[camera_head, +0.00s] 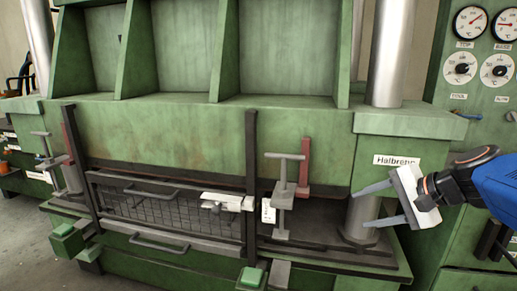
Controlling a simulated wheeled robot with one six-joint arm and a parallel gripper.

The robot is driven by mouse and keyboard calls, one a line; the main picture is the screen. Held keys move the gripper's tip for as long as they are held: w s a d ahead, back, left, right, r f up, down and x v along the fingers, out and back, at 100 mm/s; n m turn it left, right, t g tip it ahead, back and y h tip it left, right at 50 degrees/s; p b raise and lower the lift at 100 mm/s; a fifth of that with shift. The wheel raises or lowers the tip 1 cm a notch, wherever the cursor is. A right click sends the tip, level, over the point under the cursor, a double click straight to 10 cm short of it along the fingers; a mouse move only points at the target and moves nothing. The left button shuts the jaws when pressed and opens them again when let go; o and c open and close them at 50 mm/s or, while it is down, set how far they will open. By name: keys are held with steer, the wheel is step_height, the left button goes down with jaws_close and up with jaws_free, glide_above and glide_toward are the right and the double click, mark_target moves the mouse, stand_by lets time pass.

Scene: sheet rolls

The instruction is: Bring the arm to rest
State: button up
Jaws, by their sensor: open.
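My gripper (368,206) is at the right of the head view, in front of the green machine (290,140). Its two grey fingers point left and stand wide apart, with nothing between them. The blue and dark end of my arm comes in from the right edge. The fingers overlap the view of the silver column base and the machine's front edge; I cannot tell how close they are to it.
A mesh guard (165,208) with handles closes the machine's lower left opening. A T-handled clamp (283,195) and a red bar (304,166) stand right of it. A green button box (251,277) juts out at the front. A gauge panel (485,50) is at upper right.

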steer(key=s+f+n+g+h, duration=0.1)
steer(key=s+f+n+h, duration=0.2)
steer(key=s+f+n, duration=0.3)
steer(key=s+d+f+n+g+h, duration=0.1)
steer(key=s+f+n+g+h, duration=0.1)
steer(key=s+f+n, duration=0.4)
steer(key=s+h, duration=0.1)
steer(key=s, duration=0.3)
steer(key=shift+s+d, duration=0.15)
steer(key=shift+d, duration=0.15)
stand_by(0.8)
